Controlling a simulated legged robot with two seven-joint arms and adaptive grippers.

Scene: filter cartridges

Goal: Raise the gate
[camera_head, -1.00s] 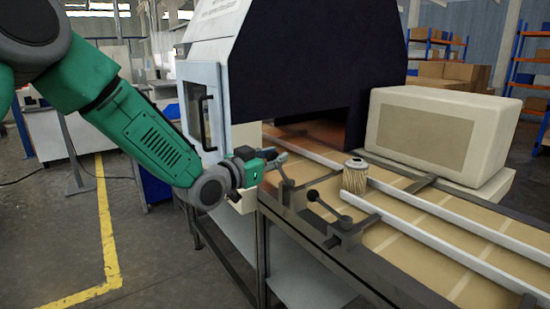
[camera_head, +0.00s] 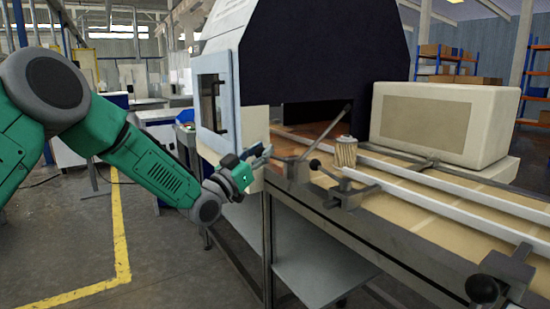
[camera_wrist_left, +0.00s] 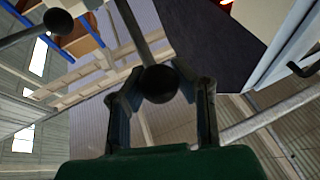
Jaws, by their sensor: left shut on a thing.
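My left gripper (camera_head: 261,152) is at the near side of the conveyor, by the machine's opening. In the left wrist view its fingers (camera_wrist_left: 160,98) are shut on a black ball knob (camera_wrist_left: 159,82) at the end of a lever rod (camera_wrist_left: 137,35). In the head view the gripper hides this knob. The lever's pivot bracket (camera_head: 297,172) sits on the conveyor's near edge. A thin grey bar (camera_head: 332,128), seemingly the gate, rises from there, tilted up to the right. A pleated filter cartridge (camera_head: 344,153) stands upright on the belt beyond. My right gripper is not in view.
A second lever with a black knob (camera_head: 315,165) is just right of the held one. Another black knob (camera_head: 482,289) is at lower right. White rails (camera_head: 440,208) run along the belt. A beige box-like unit (camera_head: 445,122) stands behind. The floor at left is open.

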